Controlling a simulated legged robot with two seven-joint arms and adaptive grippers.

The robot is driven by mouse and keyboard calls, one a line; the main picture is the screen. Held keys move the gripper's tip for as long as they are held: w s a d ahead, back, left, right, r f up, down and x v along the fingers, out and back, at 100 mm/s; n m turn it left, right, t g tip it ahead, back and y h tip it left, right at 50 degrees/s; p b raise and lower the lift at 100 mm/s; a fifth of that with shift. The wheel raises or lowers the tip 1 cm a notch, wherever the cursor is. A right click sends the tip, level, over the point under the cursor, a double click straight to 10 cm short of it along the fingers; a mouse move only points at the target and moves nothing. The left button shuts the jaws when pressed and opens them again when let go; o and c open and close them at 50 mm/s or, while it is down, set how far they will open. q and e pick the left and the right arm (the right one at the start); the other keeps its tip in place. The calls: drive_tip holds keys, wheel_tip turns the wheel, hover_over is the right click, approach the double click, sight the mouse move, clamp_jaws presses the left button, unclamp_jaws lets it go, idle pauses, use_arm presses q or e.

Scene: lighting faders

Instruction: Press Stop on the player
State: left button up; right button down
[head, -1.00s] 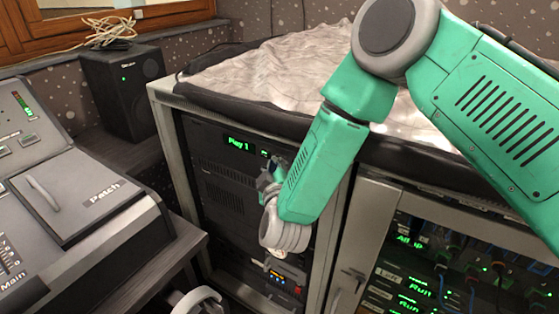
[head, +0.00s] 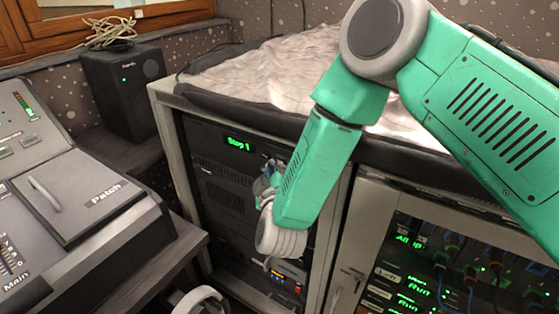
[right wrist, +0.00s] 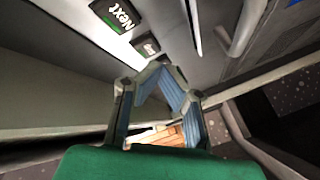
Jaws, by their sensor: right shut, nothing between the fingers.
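The player (head: 215,150) is a black unit at the top of the left rack, and its green display (head: 239,143) reads "Stop 1". My right gripper (head: 268,172) is shut and empty in front of the player's right side, just right of and below the display. In the right wrist view its blue-padded fingers (right wrist: 160,68) meet at the tips. A dark button marked "Next" (right wrist: 116,15) and a smaller dark button (right wrist: 146,45) with unclear lettering lie beyond the fingertips. I cannot tell whether the fingertips touch a button.
A second rack with green "Run" displays (head: 410,300) stands at the right. A lighting desk with a "Patch" lid (head: 85,205) is at the left, and a black speaker (head: 122,90) stands behind it. A crumpled pale cloth (head: 270,75) covers the rack top.

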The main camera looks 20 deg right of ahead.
drive_tip(key=shift+a, duration=0.1)
drive_tip(key=s+a, duration=0.1)
drive_tip(key=a, duration=0.1)
drive_tip(key=s+a+p, duration=0.1)
drive_tip(key=s, duration=0.1)
drive_tip(key=shift+a, duration=0.4)
idle(0.5)
drive_tip(key=s+d+f+m+g+y, duration=0.1)
drive_tip(key=s+d+f+g+y, duration=0.2)
drive_tip(key=s+f, duration=0.5)
drive_tip(key=s+d+f+m+g+y, duration=0.1)
drive_tip(key=s+d+f+g, duration=0.2)
drive_tip(key=s+f+g, duration=0.45)
drive_tip(key=s+d+f+m+g, duration=0.2)
drive_tip(key=s+d+f, duration=0.1)
drive_tip(key=s, duration=0.7)
drive_tip(key=s+d+f+m+g, duration=0.2)
drive_tip(key=s+d+f+g, duration=0.1)
drive_tip(key=s, duration=0.7)
drive_tip(key=shift+d+f, duration=0.2)
drive_tip(key=shift+d, duration=0.45)
